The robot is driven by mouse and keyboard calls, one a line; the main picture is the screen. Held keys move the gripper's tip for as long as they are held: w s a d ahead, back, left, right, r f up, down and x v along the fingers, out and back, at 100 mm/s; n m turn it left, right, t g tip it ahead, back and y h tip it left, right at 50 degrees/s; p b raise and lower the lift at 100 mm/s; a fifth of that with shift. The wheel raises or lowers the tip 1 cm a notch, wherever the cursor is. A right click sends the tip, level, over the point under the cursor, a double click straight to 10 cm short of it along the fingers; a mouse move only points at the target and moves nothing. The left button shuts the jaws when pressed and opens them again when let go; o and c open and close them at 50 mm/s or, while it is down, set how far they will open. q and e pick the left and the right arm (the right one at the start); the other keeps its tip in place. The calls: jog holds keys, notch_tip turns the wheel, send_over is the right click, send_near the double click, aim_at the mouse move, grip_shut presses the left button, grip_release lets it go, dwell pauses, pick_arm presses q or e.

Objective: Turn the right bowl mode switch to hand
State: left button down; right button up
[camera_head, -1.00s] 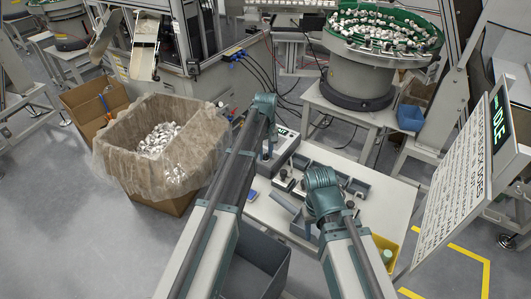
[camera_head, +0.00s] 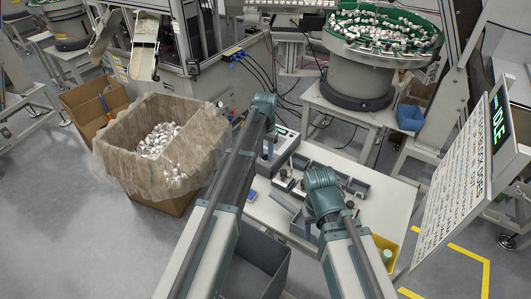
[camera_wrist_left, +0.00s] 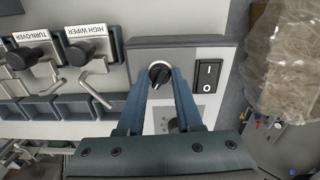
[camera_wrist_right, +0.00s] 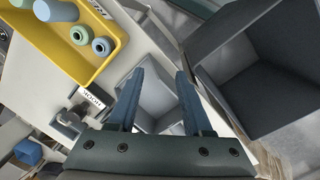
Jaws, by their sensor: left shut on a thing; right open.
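In the left wrist view a round black knob (camera_wrist_left: 160,74) with a white mark sits on the pale face of a control box (camera_wrist_left: 207,52). My left gripper (camera_wrist_left: 160,80) has its two fingers on either side of this knob and is shut on it. No label on the knob is legible. In the head view the control box (camera_head: 284,145) stands at the table's back left, beside my left gripper (camera_head: 267,150). My right gripper (camera_wrist_right: 155,90) is open and empty, above a grey bin.
A black I/O rocker switch (camera_wrist_left: 208,76) is right of the knob. Holders labelled TURN-OVER and HIGH WIPER (camera_wrist_left: 85,45) stand to the left. A bowl feeder (camera_head: 360,60) stands behind.

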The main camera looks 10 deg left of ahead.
aim_at(266, 154)
pick_arm(q)
jog(key=shift+m, duration=1.6)
jog(key=c, duration=0.6)
grip_release()
jog(key=shift+r, duration=0.15)
pick_arm(e)
jog(key=shift+r, duration=0.15)
pick_arm(q)
notch_tip(266, 154, up, 14)
jog(key=p, duration=1.4)
jog(key=shift+f, duration=0.2)
pick_arm(e)
notch_tip(266, 154, up, 14)
jog(key=shift+f, duration=0.2)
pick_arm(q)
jog(key=shift+f, duration=0.1)
